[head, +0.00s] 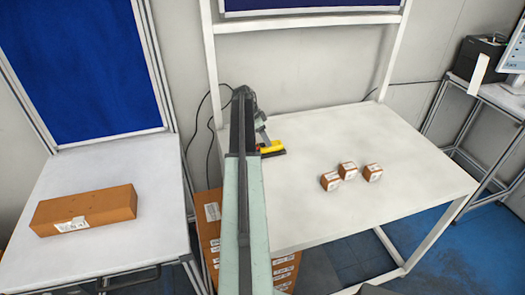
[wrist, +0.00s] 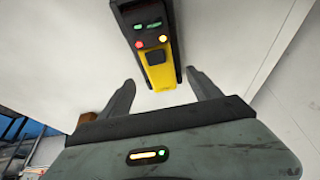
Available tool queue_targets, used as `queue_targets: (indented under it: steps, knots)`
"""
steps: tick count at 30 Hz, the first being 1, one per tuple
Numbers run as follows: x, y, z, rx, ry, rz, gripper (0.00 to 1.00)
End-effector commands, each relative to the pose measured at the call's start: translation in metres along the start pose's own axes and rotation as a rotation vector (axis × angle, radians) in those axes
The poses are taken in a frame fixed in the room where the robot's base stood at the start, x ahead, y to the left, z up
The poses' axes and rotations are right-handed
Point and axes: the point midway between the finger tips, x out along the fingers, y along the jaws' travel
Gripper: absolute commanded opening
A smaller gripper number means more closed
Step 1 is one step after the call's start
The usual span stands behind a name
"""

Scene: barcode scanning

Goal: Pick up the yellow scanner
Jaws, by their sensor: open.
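The yellow and black scanner (wrist: 155,62) lies on the white table, seen from above in the wrist view. It has green and red lights or buttons on its upper part, and its top end is cut off by the frame. My gripper (wrist: 160,85) is open, with one dark finger on each side of the scanner's near end. Whether the fingers touch it cannot be told. In the head view the scanner (head: 271,148) shows at the table's left back part, partly hidden by my arm and gripper (head: 262,135).
Several small brown boxes (head: 348,171) sit on the white table (head: 420,190). A long brown box (head: 85,210) lies on the left table (head: 110,250). Stacked cartons (head: 207,215) stand below, between the tables. The white table's right and front parts are clear.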

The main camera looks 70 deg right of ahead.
Motion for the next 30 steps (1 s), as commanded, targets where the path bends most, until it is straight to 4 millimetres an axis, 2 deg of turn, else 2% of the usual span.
queue_targets:
  steps: [1,5,14,21,23,29,30]
  knots:
    - [0.006,0.000,0.003,-0.002,0.000,-0.001,0.73]
    - [0.008,-0.001,0.004,-0.004,0.000,-0.002,0.73]
    - [0.056,-0.001,0.006,-0.006,-0.001,-0.002,0.73]
    - [0.053,-0.001,0.004,-0.008,-0.001,-0.003,0.73]
    - [0.053,-0.001,0.004,-0.008,-0.001,-0.003,0.59]
    - [0.053,-0.001,0.005,-0.008,-0.001,-0.003,0.03]
    - [0.053,-0.001,0.005,-0.008,-0.001,-0.003,0.00]
